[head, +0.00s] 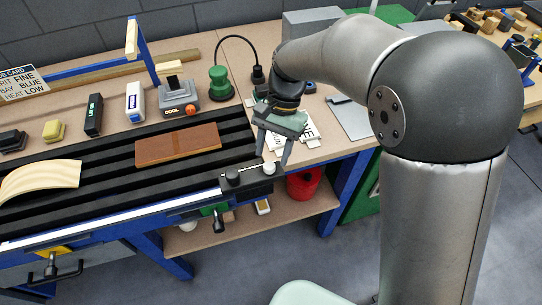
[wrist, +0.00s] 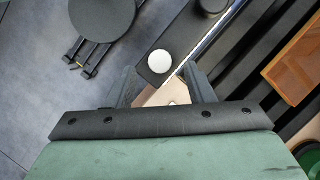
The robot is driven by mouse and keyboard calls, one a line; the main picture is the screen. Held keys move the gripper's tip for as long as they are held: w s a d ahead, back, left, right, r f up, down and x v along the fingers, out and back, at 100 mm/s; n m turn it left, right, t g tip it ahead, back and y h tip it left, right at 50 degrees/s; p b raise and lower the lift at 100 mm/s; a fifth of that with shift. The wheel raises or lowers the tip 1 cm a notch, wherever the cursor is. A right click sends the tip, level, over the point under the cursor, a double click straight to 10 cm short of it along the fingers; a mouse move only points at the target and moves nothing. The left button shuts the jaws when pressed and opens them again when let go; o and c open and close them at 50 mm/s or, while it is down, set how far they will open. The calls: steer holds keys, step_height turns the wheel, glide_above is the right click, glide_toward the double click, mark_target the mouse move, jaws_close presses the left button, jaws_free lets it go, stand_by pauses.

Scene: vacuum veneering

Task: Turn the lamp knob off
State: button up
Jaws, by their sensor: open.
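A dark panel (head: 250,175) at the front right corner of the black slatted bed carries a round white knob (head: 268,168) and a dark knob (head: 232,177). No lettering on them can be read, so I cannot tell which is the lamp knob. My gripper (head: 272,159) is open, pointing down at the white knob. In the wrist view the white knob (wrist: 159,61) shows between and just beyond my fingertips (wrist: 158,74); I see no contact. A desk lamp with a green shade (head: 218,82) and black gooseneck stands at the back.
A brown wood board (head: 178,145) lies on the slatted bed (head: 105,165), left of the panel. A curved pale veneer piece (head: 40,180) lies further left. White papers (head: 303,130) lie behind my gripper. A red bucket (head: 304,185) is below. A round seat (wrist: 103,17) stands on the floor.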

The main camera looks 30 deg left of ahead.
mark_target(269, 168)
steer(key=shift+x, duration=1.3)
steer(key=c, duration=1)
